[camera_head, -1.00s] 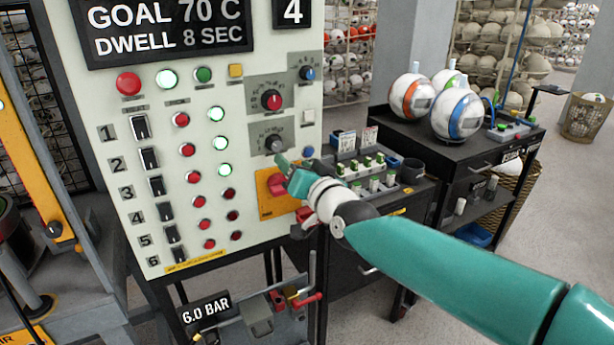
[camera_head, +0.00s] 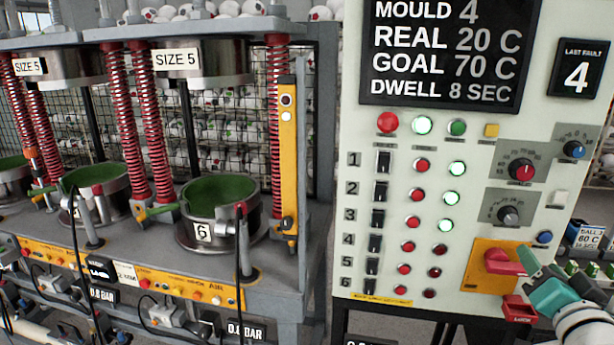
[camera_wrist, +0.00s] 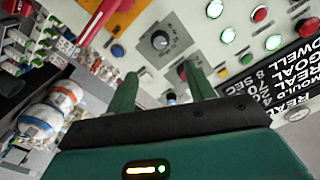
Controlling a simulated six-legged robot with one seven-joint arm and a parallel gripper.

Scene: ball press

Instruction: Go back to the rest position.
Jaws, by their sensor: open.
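My gripper (camera_head: 535,268) shows at the lower right of the head view, close to the lower right of the control panel (camera_head: 375,235). In the wrist view its two green fingers (camera_wrist: 158,92) stand apart with nothing held between them. The panel's red rotary switch on an orange plate (camera_head: 503,262) is just left of the fingers in the head view. Whether a finger touches it I cannot tell. A grey knob (camera_head: 508,215) sits above the switch, and it also shows in the wrist view (camera_wrist: 160,41).
The press with green-lined moulds (camera_head: 210,198) stands at the left, with a yellow upright (camera_head: 288,160) beside the panel. A dark display (camera_head: 445,55) tops the panel. Balls (camera_wrist: 50,108) on a dark stand show at the left of the wrist view.

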